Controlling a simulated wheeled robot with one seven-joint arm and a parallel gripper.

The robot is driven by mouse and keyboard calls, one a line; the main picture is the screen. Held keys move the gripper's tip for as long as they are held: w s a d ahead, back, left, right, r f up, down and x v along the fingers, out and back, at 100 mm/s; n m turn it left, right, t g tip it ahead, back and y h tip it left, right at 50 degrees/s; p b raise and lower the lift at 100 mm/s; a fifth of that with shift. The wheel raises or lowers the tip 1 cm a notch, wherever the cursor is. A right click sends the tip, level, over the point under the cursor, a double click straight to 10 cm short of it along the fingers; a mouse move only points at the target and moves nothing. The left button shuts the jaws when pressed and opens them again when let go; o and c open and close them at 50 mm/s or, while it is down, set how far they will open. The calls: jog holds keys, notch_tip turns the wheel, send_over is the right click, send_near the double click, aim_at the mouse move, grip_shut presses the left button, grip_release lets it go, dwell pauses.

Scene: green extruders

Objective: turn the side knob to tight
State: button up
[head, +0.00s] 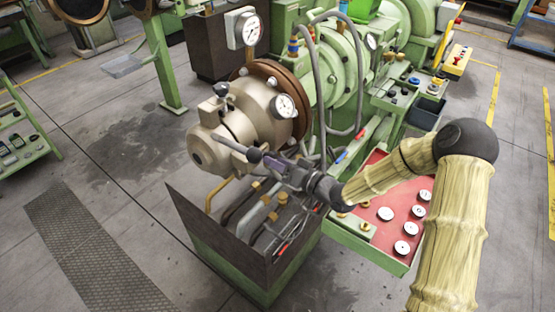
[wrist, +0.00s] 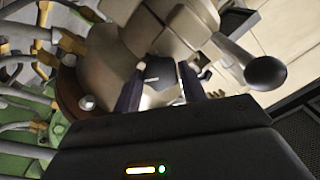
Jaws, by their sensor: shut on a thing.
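My gripper (head: 274,163) is at the near side of the tan, rounded machine body (head: 252,115). In the wrist view its two dark fingers stand on either side of a dark knob with a white mark (wrist: 160,76), which I take as the side knob. My gripper is shut on this knob. In the head view the knob is hidden behind the gripper. I cannot tell from the mark how tight the knob is.
A lever with a dark ball end (wrist: 265,73) sticks out close beside the gripper. Below is an open dark bin (head: 222,232) with pipes. A red panel (head: 375,210) lies right.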

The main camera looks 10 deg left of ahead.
jog(key=m+p, duration=0.2)
jog(key=m, duration=0.8)
jog(key=shift+m+p, duration=0.3)
jog(key=shift+p, duration=0.05)
jog(key=o, duration=1)
jog(key=shift+d, duration=0.1)
jog(key=b+v, duration=0.3)
jog(key=v, duration=1.4)
jog(key=shift+s+d, duration=0.15)
jog(key=shift+s, duration=0.05)
